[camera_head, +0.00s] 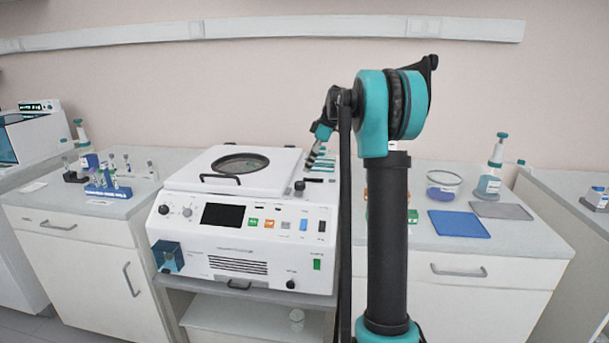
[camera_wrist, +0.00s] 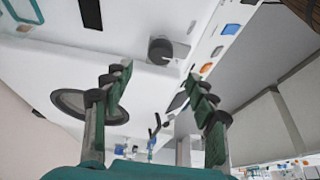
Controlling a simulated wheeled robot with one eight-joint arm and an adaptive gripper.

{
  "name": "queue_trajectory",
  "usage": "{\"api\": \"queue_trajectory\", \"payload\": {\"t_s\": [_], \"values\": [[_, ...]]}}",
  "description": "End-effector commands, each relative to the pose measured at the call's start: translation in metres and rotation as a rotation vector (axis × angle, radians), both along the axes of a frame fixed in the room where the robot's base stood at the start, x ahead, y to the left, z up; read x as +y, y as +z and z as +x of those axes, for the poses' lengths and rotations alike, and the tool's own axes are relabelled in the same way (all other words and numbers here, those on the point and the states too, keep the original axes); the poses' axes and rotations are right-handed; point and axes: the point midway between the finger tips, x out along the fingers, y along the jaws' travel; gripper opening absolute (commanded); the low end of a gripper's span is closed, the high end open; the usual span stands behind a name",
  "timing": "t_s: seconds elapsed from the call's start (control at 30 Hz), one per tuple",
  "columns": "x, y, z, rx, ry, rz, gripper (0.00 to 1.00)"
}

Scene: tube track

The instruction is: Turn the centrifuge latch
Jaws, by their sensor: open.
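The white centrifuge (camera_head: 240,245) stands on a low bench with its lid (camera_head: 270,178) closed. A small dark knob, seemingly the latch (camera_head: 299,186), sits on its top by the lid's front right corner. In the wrist view the round dark latch (camera_wrist: 160,50) shows just beyond the fingertips, roughly in line with the gap between them. My gripper (camera_head: 309,165) is above the centrifuge's right side, pointing down, close above the latch. In the wrist view my gripper (camera_wrist: 158,78) is open and empty, and appears apart from the latch.
The lid has a dark handle (camera_head: 220,179) and a round window (camera_head: 240,163). A blue tube rack (camera_head: 108,188) stands on the left counter. On the right counter are a glass bowl (camera_head: 440,185), a blue mat (camera_head: 459,224) and a wash bottle (camera_head: 489,178). My arm hides part of that counter.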

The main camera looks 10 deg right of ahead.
Motion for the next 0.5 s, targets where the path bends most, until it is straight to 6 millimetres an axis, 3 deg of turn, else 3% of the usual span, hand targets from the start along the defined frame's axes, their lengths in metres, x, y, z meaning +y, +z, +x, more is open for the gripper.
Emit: {"api": "queue_trajectory", "payload": {"t_s": [0.2,0.5], "values": [[-0.011,0.028,-0.004,0.001,0.001,0.0,0.58],[-0.014,0.035,-0.005,0.001,0.001,0.0,0.58]]}}
